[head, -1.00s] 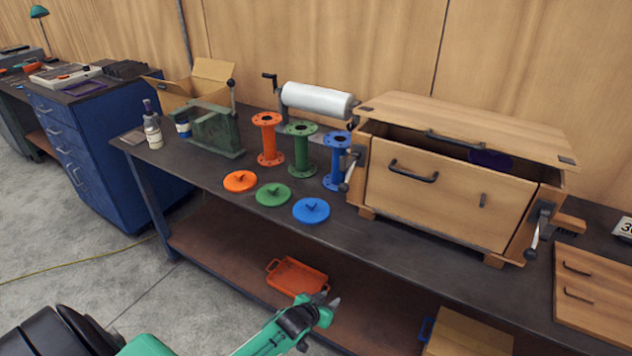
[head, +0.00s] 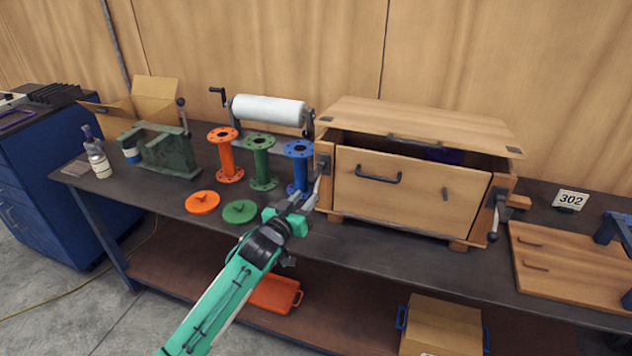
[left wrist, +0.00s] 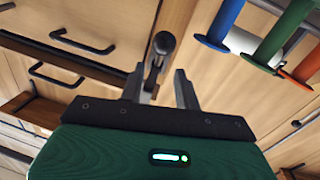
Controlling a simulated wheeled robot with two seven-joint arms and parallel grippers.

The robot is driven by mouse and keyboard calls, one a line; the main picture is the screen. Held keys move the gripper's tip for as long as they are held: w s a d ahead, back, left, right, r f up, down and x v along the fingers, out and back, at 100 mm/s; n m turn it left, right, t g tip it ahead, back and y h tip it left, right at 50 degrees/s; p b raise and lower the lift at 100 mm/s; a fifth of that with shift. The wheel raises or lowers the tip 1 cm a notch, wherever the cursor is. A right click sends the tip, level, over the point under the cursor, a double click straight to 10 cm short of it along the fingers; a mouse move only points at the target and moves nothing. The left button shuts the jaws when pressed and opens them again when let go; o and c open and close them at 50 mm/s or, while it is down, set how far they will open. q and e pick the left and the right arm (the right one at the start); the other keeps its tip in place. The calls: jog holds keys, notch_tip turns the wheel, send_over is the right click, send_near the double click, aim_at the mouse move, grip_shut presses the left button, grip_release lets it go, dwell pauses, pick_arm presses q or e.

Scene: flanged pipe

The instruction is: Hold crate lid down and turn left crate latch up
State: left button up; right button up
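The wooden crate (head: 410,185) stands on the workbench, its lid (head: 420,122) raised at the front with a dark gap beneath. The left crate latch (head: 323,165) is on the crate's left end; its lever hangs down, partly hidden by my gripper. My left gripper (head: 303,197) is just in front of that latch. In the left wrist view, the open fingers (left wrist: 158,88) have the dark latch knob (left wrist: 163,44) near their tips, between them in the picture; contact cannot be told. The right crate latch (head: 498,212) has its lever hanging down. My right gripper is out of view.
Orange (head: 224,155), green (head: 260,162) and blue (head: 298,165) flanged pipes stand left of the crate, close to my gripper. Orange (head: 202,202) and green (head: 240,211) discs lie before them. A wooden board (head: 570,265) lies at right. A purple object (head: 445,155) shows inside the crate.

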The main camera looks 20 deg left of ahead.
aim_at(317, 182)
pick_arm(q)
jog(key=w, duration=0.2)
jog(key=w+d+p, duration=0.1)
jog(key=w, duration=0.4)
jog(key=shift+w+d, duration=0.15)
jog(key=shift+w, duration=0.15)
grip_shut()
